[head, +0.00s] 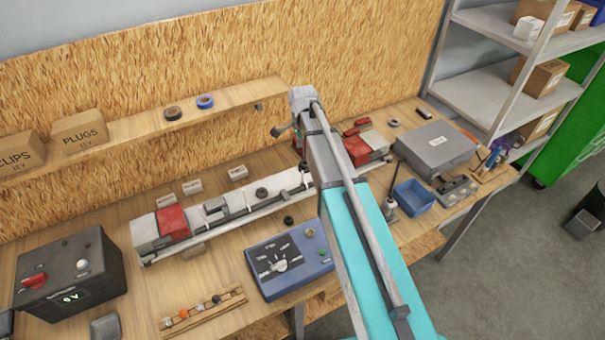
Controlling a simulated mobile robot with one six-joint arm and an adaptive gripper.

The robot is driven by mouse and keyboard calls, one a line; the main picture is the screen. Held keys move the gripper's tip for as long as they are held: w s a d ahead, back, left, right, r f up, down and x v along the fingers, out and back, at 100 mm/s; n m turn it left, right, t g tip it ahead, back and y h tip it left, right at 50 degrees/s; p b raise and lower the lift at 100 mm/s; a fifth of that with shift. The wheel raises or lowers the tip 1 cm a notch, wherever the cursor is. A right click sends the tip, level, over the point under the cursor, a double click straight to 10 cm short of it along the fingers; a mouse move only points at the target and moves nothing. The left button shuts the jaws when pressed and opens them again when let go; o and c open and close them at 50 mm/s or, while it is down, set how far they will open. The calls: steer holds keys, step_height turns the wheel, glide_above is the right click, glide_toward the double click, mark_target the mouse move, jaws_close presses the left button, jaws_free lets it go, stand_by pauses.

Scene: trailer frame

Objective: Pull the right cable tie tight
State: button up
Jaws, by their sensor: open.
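The trailer frame (240,212) is a long light-grey bar with a dark cable (262,203) along it. It lies on the wooden workbench and passes behind my arm. A red and white lamp block sits at its left end (172,222) and another at its right end (365,148). Small dark fittings sit along the bar, but I cannot tell which of them are cable ties. The right cable tie cannot be made out; my arm covers part of the bar's right half. My arm rises from the lower right across the bench, and my gripper does not show.
A blue box with a dial (290,262) and a dark control box (70,272) stand in front. A wooden strip with small parts (203,311) lies between them. A blue bin (413,197) and grey case (437,147) stand right. A wooden shelf (140,124) runs behind.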

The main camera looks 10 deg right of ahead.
mark_target(303, 172)
steer(key=shift+f+b, duration=5.55)
steer(key=shift+f, duration=0.25)
jaws_close()
